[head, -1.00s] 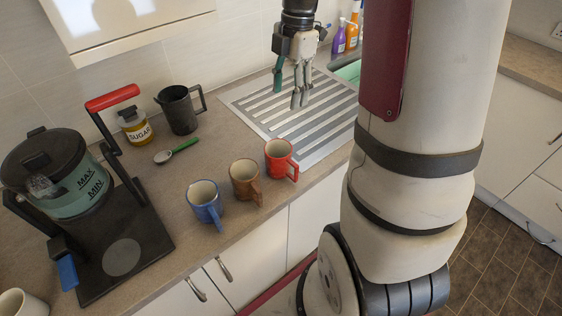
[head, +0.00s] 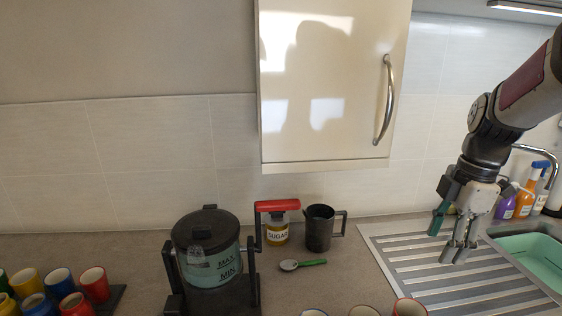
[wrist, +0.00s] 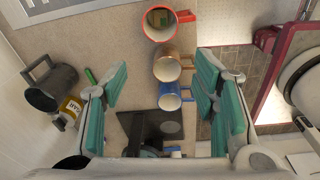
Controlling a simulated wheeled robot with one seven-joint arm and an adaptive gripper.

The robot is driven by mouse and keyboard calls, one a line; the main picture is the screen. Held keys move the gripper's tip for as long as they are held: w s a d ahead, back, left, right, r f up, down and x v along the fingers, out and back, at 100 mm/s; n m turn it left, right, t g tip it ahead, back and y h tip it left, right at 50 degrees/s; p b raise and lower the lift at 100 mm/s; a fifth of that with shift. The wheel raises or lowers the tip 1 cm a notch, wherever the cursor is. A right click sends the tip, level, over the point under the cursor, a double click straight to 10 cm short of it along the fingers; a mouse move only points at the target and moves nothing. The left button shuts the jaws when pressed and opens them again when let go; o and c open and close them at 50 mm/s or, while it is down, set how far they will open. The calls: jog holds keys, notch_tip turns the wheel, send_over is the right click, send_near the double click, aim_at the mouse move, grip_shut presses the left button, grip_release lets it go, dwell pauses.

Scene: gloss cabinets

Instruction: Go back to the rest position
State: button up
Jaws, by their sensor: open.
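My gripper (head: 452,238) is open and empty in the head view, pointing down above the left part of the ribbed metal drainboard (head: 425,262). In the wrist view my gripper (wrist: 160,112) shows its teal finger pads spread wide with nothing held between them. Beyond the pads, well apart from them, a red mug (wrist: 159,34), a brown mug (wrist: 167,67) and a blue mug (wrist: 172,91) stand in a row on the counter. In the head view only the rims of these mugs show at the bottom edge.
A kettle-like jug (head: 205,255) in a black stand, a sugar jar (head: 277,232), a dark pitcher (head: 320,230) and a green-handled spoon (head: 300,264) are on the counter. Coloured mugs (head: 95,285) stand at left. A closed wall cabinet (head: 320,90) hangs above; spray bottles (head: 525,198) stand by the sink.

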jog(key=s+a+r+m+t, duration=0.2)
jog(key=s+a+r+m, duration=0.1)
jog(key=s+a+m, duration=0.4)
jog(key=s+a+r+m+t+h, duration=0.1)
jog(key=s+a+r+m+t, duration=0.2)
jog(key=s+a+m, duration=0.4)
jog(key=a+r+m, duration=0.1)
jog(key=m, duration=0.1)
jog(key=shift+s+a+m, duration=0.3)
jog(key=shift+s, duration=0.1)
